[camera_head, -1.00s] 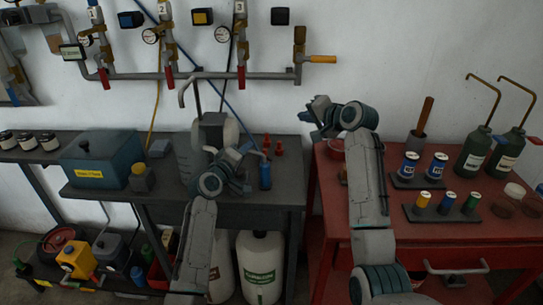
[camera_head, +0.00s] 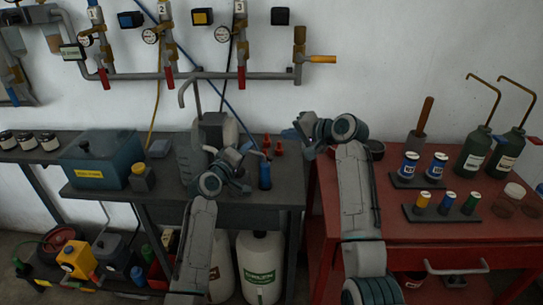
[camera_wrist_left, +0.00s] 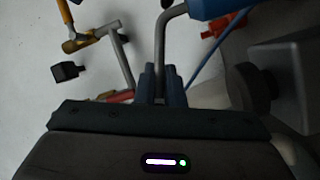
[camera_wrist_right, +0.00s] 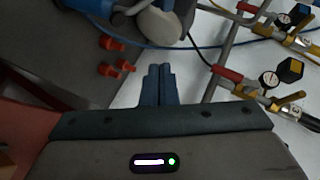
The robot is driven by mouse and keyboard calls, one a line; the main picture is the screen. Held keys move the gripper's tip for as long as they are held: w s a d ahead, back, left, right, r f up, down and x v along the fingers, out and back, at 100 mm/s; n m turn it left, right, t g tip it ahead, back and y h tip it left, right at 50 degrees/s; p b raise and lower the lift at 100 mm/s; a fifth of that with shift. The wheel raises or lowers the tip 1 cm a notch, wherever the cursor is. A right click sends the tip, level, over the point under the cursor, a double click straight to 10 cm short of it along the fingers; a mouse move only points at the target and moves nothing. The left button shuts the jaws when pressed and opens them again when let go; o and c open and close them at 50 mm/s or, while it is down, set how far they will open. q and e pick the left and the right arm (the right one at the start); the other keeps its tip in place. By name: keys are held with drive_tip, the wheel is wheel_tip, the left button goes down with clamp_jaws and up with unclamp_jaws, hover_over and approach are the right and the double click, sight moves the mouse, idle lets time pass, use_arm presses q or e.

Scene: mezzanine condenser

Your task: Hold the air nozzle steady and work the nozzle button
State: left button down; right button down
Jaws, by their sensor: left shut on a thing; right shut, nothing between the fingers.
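The air nozzle (camera_head: 265,176) has a blue body and stands upright near the right edge of the dark bench. Its thin grey bent tube (camera_wrist_left: 161,45) lies between the fingers of my left gripper (camera_wrist_left: 163,72), which is shut on it. The blue body (camera_wrist_left: 215,8) is cut off at the top of the left wrist view. In the head view my left gripper (camera_head: 248,151) is left of the nozzle. My right gripper (camera_head: 286,133) is shut and empty, above and right of the nozzle; its closed fingers show in the right wrist view (camera_wrist_right: 157,72). I cannot make out the button.
Small orange-red pieces (camera_wrist_right: 110,43) are near my right gripper, at the bench's back right. A blue hose (camera_head: 228,103) hangs from the wall pipes (camera_head: 210,76). A blue-grey box (camera_head: 108,157) is at left. The red cart (camera_head: 410,228) holds bottles and cans.

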drive_tip(key=shift+a+f, duration=0.45)
drive_tip(key=shift+f, duration=0.35)
drive_tip(key=shift+a+f, duration=0.4)
drive_tip(key=shift+f, duration=0.35)
drive_tip(key=shift+a+f, duration=0.45)
drive_tip(key=shift+f, duration=0.35)
drive_tip(key=shift+a+f, duration=0.25)
drive_tip(key=shift+f, duration=0.1)
drive_tip(key=shift+a+f, duration=0.25)
drive_tip(key=shift+f, duration=0.2)
idle(0.8)
drive_tip(key=shift+r, duration=0.1)
drive_tip(key=shift+d+r, duration=0.5)
drive_tip(key=shift+r, duration=0.2)
drive_tip(key=shift+r, duration=0.15)
drive_tip(key=shift+d+r, duration=0.4)
drive_tip(key=shift+r, duration=0.3)
drive_tip(key=shift+d+r, duration=0.45)
drive_tip(key=shift+r, duration=0.2)
drive_tip(key=shift+d+r, duration=0.4)
drive_tip(key=shift+r, duration=0.3)
idle(1.0)
